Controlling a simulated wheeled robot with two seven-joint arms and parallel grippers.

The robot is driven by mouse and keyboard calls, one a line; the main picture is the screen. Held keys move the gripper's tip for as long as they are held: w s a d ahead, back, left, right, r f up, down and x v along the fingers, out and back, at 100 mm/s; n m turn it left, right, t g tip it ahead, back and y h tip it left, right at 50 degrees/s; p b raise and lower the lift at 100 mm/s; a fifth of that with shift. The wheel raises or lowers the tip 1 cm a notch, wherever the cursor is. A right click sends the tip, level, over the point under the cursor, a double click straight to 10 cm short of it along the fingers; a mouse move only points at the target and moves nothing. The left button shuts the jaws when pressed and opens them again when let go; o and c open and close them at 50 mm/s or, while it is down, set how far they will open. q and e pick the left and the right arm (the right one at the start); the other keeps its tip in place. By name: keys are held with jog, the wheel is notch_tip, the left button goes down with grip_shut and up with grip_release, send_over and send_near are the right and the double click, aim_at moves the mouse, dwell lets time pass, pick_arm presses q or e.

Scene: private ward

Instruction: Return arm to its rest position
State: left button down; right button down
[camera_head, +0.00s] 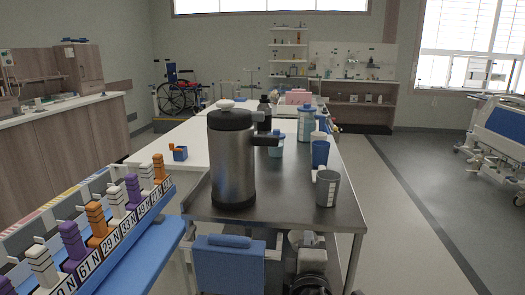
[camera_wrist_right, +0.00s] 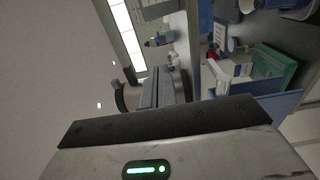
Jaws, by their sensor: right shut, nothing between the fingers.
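My right gripper (camera_head: 306,240) is low in the head view, just in front of the metal table's near edge, below the tabletop. Its wrist and a dark joint of my arm show beneath it. In the wrist view the gripper's grey fingers (camera_wrist_right: 165,88) are together with nothing between them. It is apart from the things on the table. My left gripper is in neither view.
A metal table (camera_head: 280,195) stands directly ahead, bearing a large steel urn (camera_head: 232,165), a grey cup (camera_head: 327,188) and bottles. A blue rack (camera_head: 145,240) of numbered blocks is at left. Open floor (camera_head: 400,215) lies to the right.

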jog(key=s+d+f+m+g+y, duration=0.2)
jog(key=s+f+m, duration=0.5)
jog(key=s+f, duration=0.4)
jog(key=s+d+f+m+g+y, duration=0.2)
jog(key=s+f+m+g, duration=0.3)
jog(key=s+f, duration=0.5)
jog(key=s+m+y, duration=0.1)
jog(key=s+m, duration=0.1)
jog(key=s, duration=0.2)
jog(key=shift+d+f, duration=0.35)
jog(key=shift+f, duration=0.05)
